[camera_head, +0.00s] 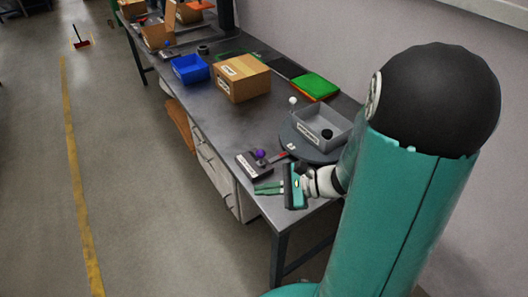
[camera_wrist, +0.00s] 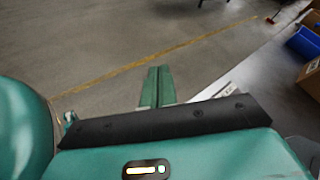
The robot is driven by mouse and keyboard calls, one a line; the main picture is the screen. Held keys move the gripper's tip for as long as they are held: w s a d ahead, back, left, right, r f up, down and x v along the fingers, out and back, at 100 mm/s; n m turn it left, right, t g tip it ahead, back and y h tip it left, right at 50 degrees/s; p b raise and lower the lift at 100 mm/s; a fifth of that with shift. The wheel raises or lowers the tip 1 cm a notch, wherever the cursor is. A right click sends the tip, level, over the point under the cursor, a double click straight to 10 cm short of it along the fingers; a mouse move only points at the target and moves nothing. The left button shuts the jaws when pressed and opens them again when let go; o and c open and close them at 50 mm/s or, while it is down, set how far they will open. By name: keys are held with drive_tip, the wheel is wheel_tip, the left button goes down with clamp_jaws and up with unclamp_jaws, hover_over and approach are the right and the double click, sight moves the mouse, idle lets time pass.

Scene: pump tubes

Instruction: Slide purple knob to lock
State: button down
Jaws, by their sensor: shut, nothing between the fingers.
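The purple knob (camera_head: 260,153) sits on a dark device (camera_head: 252,166) with a white label, near the front edge of the table. A red piece (camera_head: 279,156) shows just right of the knob. My gripper (camera_head: 256,188) is a little nearer the camera than the device and appears apart from it, fingers pointing left. In the wrist view its green fingers (camera_wrist: 157,86) are together and empty, with floor behind them. The knob is not visible in the wrist view.
The metal table (camera_head: 228,119) holds a round grey base (camera_head: 301,150) with a grey bin (camera_head: 325,121), a cardboard box (camera_head: 242,78), a blue bin (camera_head: 190,69) and a green tray (camera_head: 315,86). Open floor (camera_head: 120,150) lies left, with a yellow line (camera_head: 72,160).

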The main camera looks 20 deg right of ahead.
drive_tip(key=d+f+m+t+h, duration=0.2)
drive_tip(key=d+m, duration=0.2)
drive_tip(key=w+d+f+m+t+h, duration=0.1)
drive_tip(key=d+f+m+t+h, duration=0.1)
drive_tip(key=d+f+m+t, duration=0.1)
drive_tip(key=w+d+f+m+t+h, duration=0.1)
drive_tip(key=d+f+m+t+h, duration=0.1)
drive_tip(key=d+m, duration=0.3)
drive_tip(key=shift+d+f+t, duration=0.6)
drive_tip(key=shift+d+t, duration=0.1)
drive_tip(key=shift+d, duration=0.1)
approach(262, 158)
drive_tip(key=x, duration=0.5)
drive_tip(key=shift+w+d+f, duration=0.15)
drive_tip(key=shift+w+f, duration=0.15)
drive_tip(key=shift+f, duration=0.1)
drive_tip(key=shift+w+r, duration=0.1)
drive_tip(key=shift+w, duration=0.4)
